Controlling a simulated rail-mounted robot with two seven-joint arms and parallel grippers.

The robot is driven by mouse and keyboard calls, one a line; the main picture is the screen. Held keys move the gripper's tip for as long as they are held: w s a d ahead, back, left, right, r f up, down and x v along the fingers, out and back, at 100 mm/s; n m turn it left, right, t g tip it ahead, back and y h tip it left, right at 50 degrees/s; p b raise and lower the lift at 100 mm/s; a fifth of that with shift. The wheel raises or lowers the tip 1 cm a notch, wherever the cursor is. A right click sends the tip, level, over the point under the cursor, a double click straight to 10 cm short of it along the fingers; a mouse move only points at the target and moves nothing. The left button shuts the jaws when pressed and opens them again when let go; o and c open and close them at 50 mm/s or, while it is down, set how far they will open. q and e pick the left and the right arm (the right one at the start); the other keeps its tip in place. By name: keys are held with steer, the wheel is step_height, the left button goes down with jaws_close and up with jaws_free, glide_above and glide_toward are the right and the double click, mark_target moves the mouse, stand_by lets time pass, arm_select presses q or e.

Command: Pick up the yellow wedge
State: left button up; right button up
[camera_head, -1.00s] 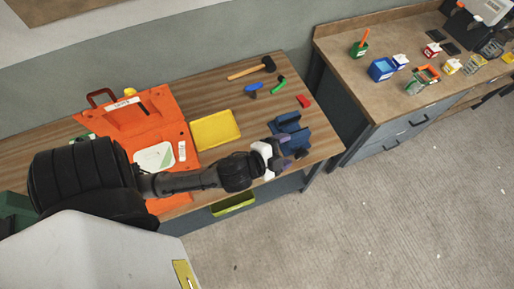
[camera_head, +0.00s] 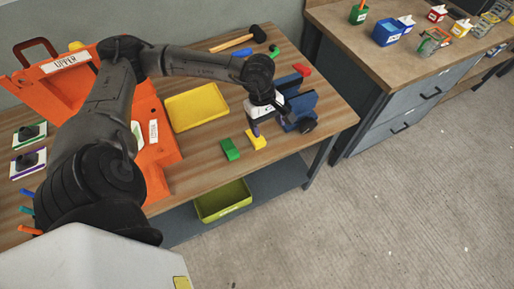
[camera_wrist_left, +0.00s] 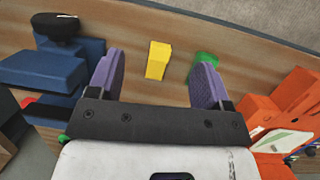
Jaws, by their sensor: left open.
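The yellow wedge (camera_head: 256,140) lies on the wooden workbench (camera_head: 205,160) near its front edge, next to a green block (camera_head: 230,149). In the left wrist view the wedge (camera_wrist_left: 158,60) appears between my two purple fingers, beyond their tips, with the green block (camera_wrist_left: 204,66) beside the right finger. My left gripper (camera_head: 268,122) is open and empty, just behind the wedge in the head view. It looks to be above the bench and apart from the wedge; its exact height is unclear. My right gripper is not in view.
A blue fixture (camera_head: 301,108) stands right of my left gripper. A yellow tray (camera_head: 197,107) and an orange mould (camera_head: 160,160) are to the left. An olive bin (camera_head: 222,200) sits on the shelf below. Bare bench lies left of the green block.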

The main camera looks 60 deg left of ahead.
arm_select(q)
steer(key=a+f+y+b, duration=0.1)
steer(key=a+y, duration=0.2)
steer(key=a, duration=0.3)
steer(key=b, duration=0.1)
glide_above(255, 138)
steer(key=shift+g, duration=0.3)
step_height(255, 138, down, 7)
steer(key=shift+w+f, duration=0.1)
steer(key=shift+f, duration=0.1)
steer(key=shift+w+d+f+b, duration=0.1)
steer(key=shift+f+b, duration=0.25)
steer(key=shift+f, duration=2.6)
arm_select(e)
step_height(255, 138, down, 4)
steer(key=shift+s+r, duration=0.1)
arm_select(q)
steer(key=shift+c, duration=0.3)
steer(key=c, duration=0.9)
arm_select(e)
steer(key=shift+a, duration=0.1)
